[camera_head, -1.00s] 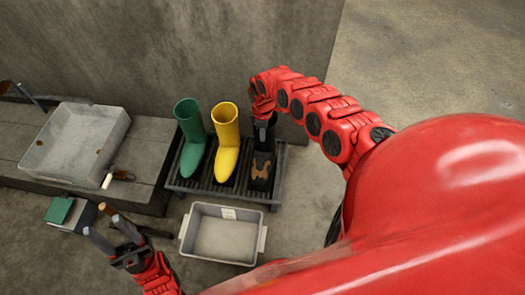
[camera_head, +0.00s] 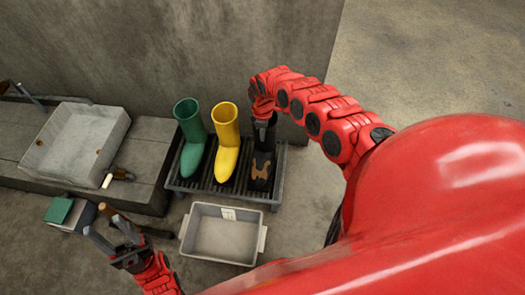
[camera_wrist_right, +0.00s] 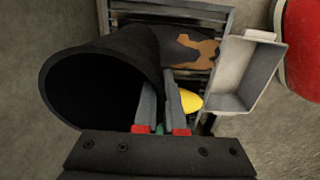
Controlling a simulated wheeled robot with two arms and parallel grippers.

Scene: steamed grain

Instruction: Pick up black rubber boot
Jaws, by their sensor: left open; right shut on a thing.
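The black rubber boot (camera_head: 261,168) stands on the slatted rack at the right end of the boot row, with a brown muddy patch on its foot. It also shows large in the right wrist view (camera_wrist_right: 110,62), its open top facing the camera. My right gripper (camera_wrist_right: 161,105) is shut on the boot's upper shaft wall. In the head view my right gripper (camera_head: 263,112) is partly hidden by its own arm. My left gripper (camera_head: 117,232) is open and empty at the lower left, away from the boot.
A yellow boot (camera_head: 227,150) and a green boot (camera_head: 190,140) stand left of it on the rack (camera_head: 277,185). A grey bin (camera_head: 256,215) sits on the floor in front. A stone basin (camera_head: 100,125) is at the left. The wall (camera_head: 240,50) rises close behind.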

